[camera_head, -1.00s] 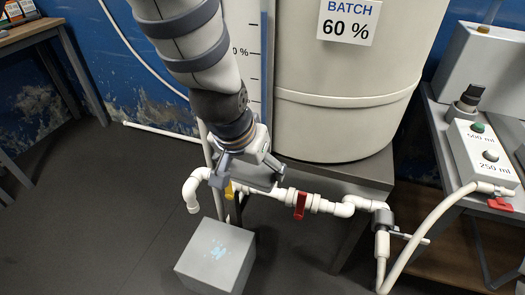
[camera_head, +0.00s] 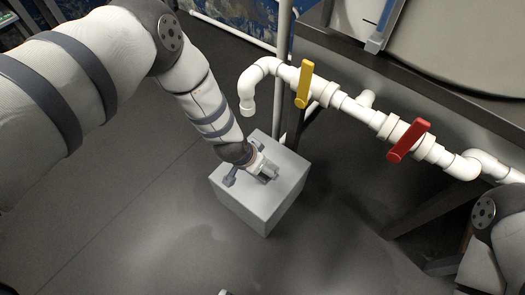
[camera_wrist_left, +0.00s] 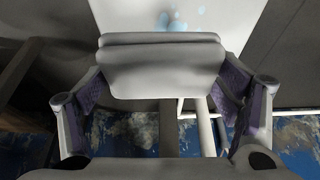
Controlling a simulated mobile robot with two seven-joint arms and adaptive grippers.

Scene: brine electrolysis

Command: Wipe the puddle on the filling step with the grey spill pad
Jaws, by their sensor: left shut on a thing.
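The filling step is a light grey block (camera_head: 285,195) on the floor, below the white pipe outlet. My left gripper (camera_head: 263,172) is over its top face, with the arm coming down from the upper left. It is shut on the grey spill pad (camera_wrist_left: 160,68), which lies across between the fingers in the left wrist view. The puddle shows there as pale blue spots (camera_wrist_left: 172,20) on the step top just beyond the pad. In the head view the gripper and pad hide the puddle. I cannot tell whether the pad touches the step.
A white pipe (camera_head: 350,105) with a yellow-handled valve (camera_head: 304,85) and a red-handled valve (camera_head: 408,141) runs behind and right of the step. Its downturned outlet (camera_head: 247,103) hangs close to my left forearm. The floor (camera_head: 120,240) left and front is clear.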

